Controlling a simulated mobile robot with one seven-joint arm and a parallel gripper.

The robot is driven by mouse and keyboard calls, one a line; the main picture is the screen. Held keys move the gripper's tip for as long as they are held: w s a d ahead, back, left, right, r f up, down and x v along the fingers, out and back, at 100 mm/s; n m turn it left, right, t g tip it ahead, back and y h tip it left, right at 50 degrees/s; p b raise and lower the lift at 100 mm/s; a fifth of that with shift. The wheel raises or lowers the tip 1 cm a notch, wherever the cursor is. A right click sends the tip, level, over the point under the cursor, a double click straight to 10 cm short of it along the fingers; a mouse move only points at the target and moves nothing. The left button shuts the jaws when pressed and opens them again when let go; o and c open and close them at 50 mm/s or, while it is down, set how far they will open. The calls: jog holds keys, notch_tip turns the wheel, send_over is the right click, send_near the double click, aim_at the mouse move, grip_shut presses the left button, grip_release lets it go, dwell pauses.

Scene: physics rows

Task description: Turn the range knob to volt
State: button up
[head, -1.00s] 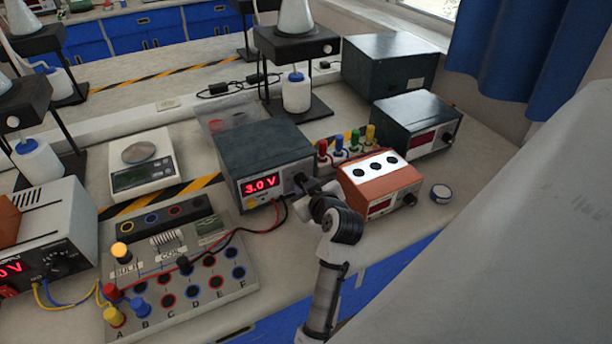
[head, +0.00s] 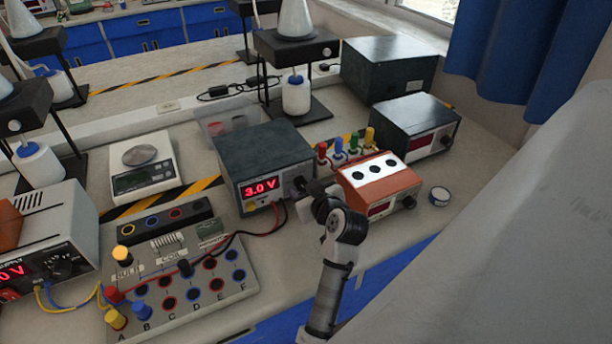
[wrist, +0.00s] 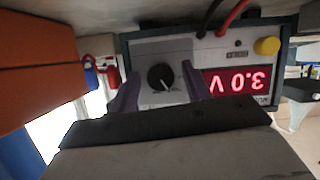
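The dark grey meter box (head: 262,150) has a red display reading 3.0 V and a black knob (head: 299,184) at the right of its front. In the wrist view, which is upside down, the round black knob (wrist: 160,77) shows a pale pointer line. My gripper (wrist: 159,70) is open, with one finger on each side of the knob in that view. I cannot tell whether the fingers touch it. In the head view my gripper (head: 308,189) is in front of the knob and partly hides it. The range markings around the knob are not readable.
An orange meter (head: 385,190) stands close to the right of my gripper. Several coloured plugs (head: 345,147) stand behind it. Red and black leads (head: 277,218) run from the box to a grey circuit board (head: 185,270). A small round container (head: 440,195) lies at right.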

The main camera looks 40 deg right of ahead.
jog(key=shift+s, duration=0.1)
jog(key=b+v, duration=0.3)
jog(key=v, duration=1)
jog(key=shift+s+a+r, duration=0.1)
jog(key=shift+s+r, duration=0.1)
jog(key=shift+s, duration=0.1)
jog(key=shift+w, duration=0.1)
